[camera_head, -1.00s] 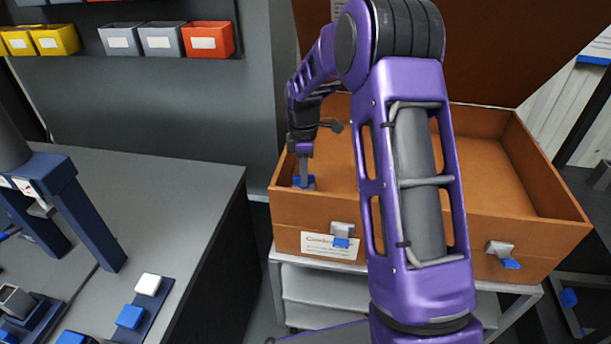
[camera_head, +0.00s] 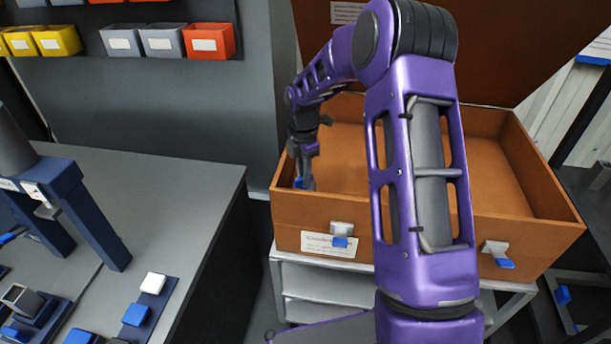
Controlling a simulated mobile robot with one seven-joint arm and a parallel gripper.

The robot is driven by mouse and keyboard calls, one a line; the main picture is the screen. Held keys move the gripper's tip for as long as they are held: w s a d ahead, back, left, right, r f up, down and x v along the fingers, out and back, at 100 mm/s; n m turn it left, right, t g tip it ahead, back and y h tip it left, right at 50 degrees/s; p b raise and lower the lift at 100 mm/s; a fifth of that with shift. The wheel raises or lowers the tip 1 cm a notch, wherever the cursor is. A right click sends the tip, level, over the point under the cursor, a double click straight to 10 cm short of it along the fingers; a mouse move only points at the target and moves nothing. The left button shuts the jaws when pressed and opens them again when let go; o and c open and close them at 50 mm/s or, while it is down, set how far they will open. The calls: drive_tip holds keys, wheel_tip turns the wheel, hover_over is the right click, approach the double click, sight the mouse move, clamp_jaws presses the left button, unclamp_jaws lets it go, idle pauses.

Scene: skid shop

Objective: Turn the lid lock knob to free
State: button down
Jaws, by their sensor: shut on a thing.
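An open orange-brown case (camera_head: 450,240) stands on a grey cart, its lid (camera_head: 480,50) raised at the back. My gripper (camera_head: 304,184) points down inside the case's front left corner. It is shut on a small blue knob (camera_head: 299,183), mostly hidden by the fingers. I cannot read the knob's turn position. Two latches with blue tabs, a left one (camera_head: 341,242) and a right one (camera_head: 504,263), sit on the case's front wall.
A grey workbench (camera_head: 180,210) with blue fixtures and small blue and white blocks stands on the left. Yellow, grey and orange bins (camera_head: 208,40) line a shelf behind. My arm hides the case's middle.

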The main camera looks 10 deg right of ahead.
drive_tip(key=n, duration=0.4)
drive_tip(key=shift+n, duration=0.3)
idle(0.3)
drive_tip(key=n, duration=0.4)
drive_tip(key=shift+n, duration=0.3)
drive_tip(key=c, duration=0.8)
unclamp_jaws()
drive_tip(key=shift+o, duration=0.2)
